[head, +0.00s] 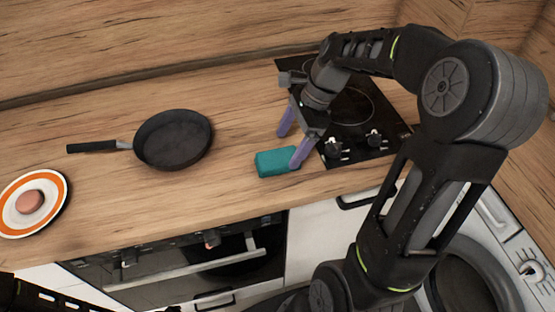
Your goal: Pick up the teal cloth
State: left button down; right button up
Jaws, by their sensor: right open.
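The teal cloth (274,162) is a small folded block lying on the wooden counter, just left of the black hob. My right gripper (289,150) is open above the cloth's right end. One purple finger is in front of the cloth's right edge and hides part of it. The other finger is behind it, toward the back of the counter. I cannot tell whether either finger touches the cloth. My left gripper is not in view.
A black frying pan (173,139) stands left of the cloth. An orange-rimmed plate (60,188) with a round pinkish item (29,202) is at far left. The black hob (352,112) with knobs lies under my right arm. Counter between pan and cloth is clear.

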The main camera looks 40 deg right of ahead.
aim_at(281, 156)
jog(key=p+x, duration=0.1)
jog(key=x, duration=0.4)
jog(key=shift+w+f, duration=0.1)
jog(key=shift+w, duration=0.05)
jog(key=shift+c, duration=0.5)
jog(key=c, duration=1.4)
